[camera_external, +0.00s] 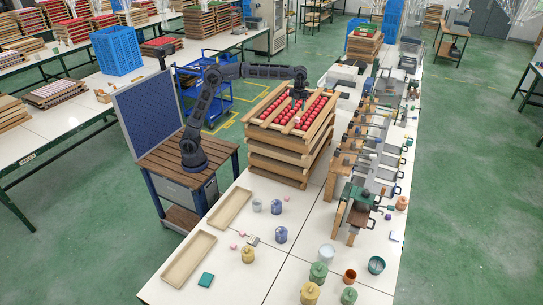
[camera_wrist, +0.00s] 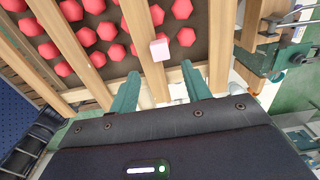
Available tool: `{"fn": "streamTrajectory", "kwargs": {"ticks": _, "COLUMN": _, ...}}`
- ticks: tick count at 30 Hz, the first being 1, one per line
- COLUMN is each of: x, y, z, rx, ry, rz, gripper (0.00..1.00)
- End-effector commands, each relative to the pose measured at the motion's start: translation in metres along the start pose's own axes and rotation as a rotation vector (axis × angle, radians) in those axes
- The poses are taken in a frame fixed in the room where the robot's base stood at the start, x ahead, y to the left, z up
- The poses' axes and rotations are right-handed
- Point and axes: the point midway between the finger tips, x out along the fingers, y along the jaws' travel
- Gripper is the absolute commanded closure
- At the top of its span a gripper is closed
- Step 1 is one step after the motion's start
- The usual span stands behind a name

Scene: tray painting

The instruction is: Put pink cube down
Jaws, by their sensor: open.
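A small pink cube (camera_wrist: 160,49) shows in the wrist view on a wooden slat of the top tray, with red pieces on both sides of it. My gripper (camera_wrist: 161,84) is open, its two green fingers apart and the cube beyond their tips, not between them. In the external view my gripper (camera_external: 299,96) hangs over the top tray (camera_external: 262,122) of the wooden stack. At that size I cannot tell the cube from the tray's contents there.
The tray holds rows of red pieces (camera_external: 285,117). Two empty wooden trays (camera_external: 188,259) lie on the white table, with paint jars (camera_external: 281,235) and small pink pieces (camera_external: 242,234) nearby. Metal clamping devices (camera_external: 365,190) line the right side.

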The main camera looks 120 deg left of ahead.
Motion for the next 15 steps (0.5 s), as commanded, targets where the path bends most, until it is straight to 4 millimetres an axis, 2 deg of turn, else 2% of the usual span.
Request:
{"fn": "streamTrajectory", "kwargs": {"ticks": 6, "x": -0.032, "y": -0.001, "z": 0.000, "rx": 0.000, "ry": -0.001, "rz": -0.002, "gripper": 0.52}}
{"fn": "streamTrajectory", "kwargs": {"ticks": 15, "x": -0.045, "y": 0.000, "z": 0.000, "rx": 0.000, "ry": 0.000, "rz": 0.000, "gripper": 0.52}}
